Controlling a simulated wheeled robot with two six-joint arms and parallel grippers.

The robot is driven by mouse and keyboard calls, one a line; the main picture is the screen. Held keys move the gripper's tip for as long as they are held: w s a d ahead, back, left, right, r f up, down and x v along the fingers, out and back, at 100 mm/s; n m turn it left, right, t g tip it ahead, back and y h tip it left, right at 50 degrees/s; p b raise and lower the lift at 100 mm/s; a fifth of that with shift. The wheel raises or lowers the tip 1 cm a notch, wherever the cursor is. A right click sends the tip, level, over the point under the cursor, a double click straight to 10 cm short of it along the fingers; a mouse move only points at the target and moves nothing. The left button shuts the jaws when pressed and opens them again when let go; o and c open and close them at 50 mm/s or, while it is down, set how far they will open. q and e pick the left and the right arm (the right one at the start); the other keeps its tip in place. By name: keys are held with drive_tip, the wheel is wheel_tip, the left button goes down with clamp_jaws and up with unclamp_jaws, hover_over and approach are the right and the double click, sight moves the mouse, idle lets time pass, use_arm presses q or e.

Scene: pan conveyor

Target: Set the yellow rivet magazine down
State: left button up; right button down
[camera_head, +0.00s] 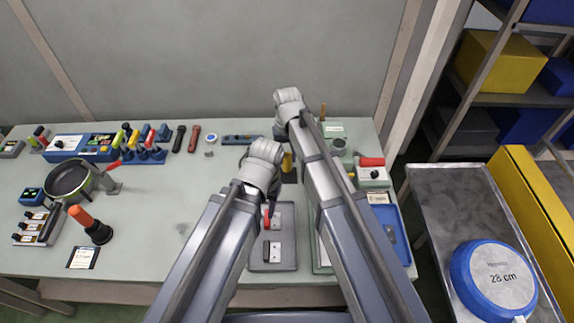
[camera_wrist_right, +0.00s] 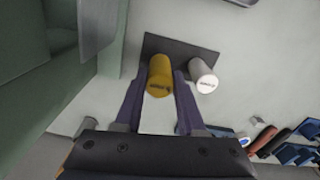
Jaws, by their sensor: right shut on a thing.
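The yellow rivet magazine (camera_wrist_right: 160,76) is a small yellow cylinder between the two fingers of my right gripper (camera_wrist_right: 163,82), which is shut on it. It is over a dark square pad (camera_wrist_right: 190,50); I cannot tell whether its base touches the pad. A silver-white cylinder (camera_wrist_right: 203,76) stands beside it, a little apart, at the pad's edge. In the head view a bit of yellow (camera_head: 287,162) shows between my arms, near the dark pad (camera_head: 290,178).
A grey tray (camera_head: 287,264) with switch-like parts and a blue tray (camera_head: 405,250) lie at the bench front. A pan (camera_head: 70,180) and an orange-handled tool (camera_head: 90,226) stand at left. Several tools line the back. A conveyor (camera_head: 440,190) is at right. The left-centre bench is clear.

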sight(287, 163)
use_arm(q)
drive_tip(key=shift+f+b, duration=1.3)
drive_tip(key=shift+f, duration=0.3)
use_arm(e)
drive_tip(key=shift+f, duration=1.65)
use_arm(q)
drive_tip(key=shift+f, duration=0.1)
drive_tip(key=shift+f, duration=0.15)
use_arm(e)
drive_tip(key=shift+f, duration=0.2)
drive_tip(key=c, duration=0.5)
unclamp_jaws()
drive_tip(key=shift+r, duration=0.1)
wheel_tip(287, 163, up, 12)
drive_tip(key=p, duration=1.2)
drive_tip(key=shift+r, duration=0.2)
use_arm(q)
wheel_tip(287, 163, up, 12)
drive_tip(key=shift+r, duration=0.25)
use_arm(e)
drive_tip(key=shift+f, duration=0.1)
